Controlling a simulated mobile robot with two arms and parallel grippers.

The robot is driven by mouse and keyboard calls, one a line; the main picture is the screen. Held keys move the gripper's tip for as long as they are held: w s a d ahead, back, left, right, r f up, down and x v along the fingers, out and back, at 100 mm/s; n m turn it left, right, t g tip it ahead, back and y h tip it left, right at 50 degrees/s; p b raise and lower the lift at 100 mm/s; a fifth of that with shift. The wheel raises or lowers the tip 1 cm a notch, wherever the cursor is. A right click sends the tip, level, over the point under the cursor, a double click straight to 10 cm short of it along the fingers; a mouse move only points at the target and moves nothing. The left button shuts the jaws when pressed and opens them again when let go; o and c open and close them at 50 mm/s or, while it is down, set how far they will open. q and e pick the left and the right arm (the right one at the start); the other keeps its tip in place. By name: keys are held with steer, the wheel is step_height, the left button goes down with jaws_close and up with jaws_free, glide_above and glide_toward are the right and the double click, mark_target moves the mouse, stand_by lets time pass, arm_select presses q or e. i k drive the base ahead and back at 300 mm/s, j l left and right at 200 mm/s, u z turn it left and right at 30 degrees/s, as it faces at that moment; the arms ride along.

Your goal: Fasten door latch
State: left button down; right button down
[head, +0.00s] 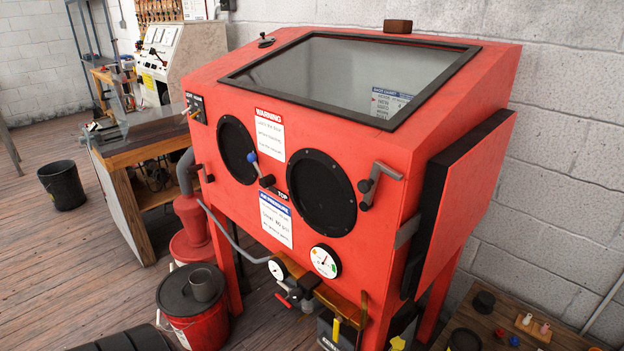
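A red blast cabinet (250,215) stands in the middle of the head view. Its side door (475,190), a red panel with a thick black edge, is on the right side. A grey latch handle (382,175) with a dark knob sits on the cabinet's front near the right corner, tilted up to the right. A grey metal piece (407,231) is at the corner beside the door's black edge. I cannot tell whether the door is fully closed or whether the latch engages it. Neither of my grippers is in view.
A red bucket (192,325) with a dark lid stands on the floor at the front left. A workbench (150,150) is behind it on the left. A low wooden surface (545,325) with small parts is at the lower right. A block wall (570,130) runs behind the cabinet.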

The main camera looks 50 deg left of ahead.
mark_target(368, 188)
steer(key=j+u, duration=0.1)
steer(key=u, duration=0.95)
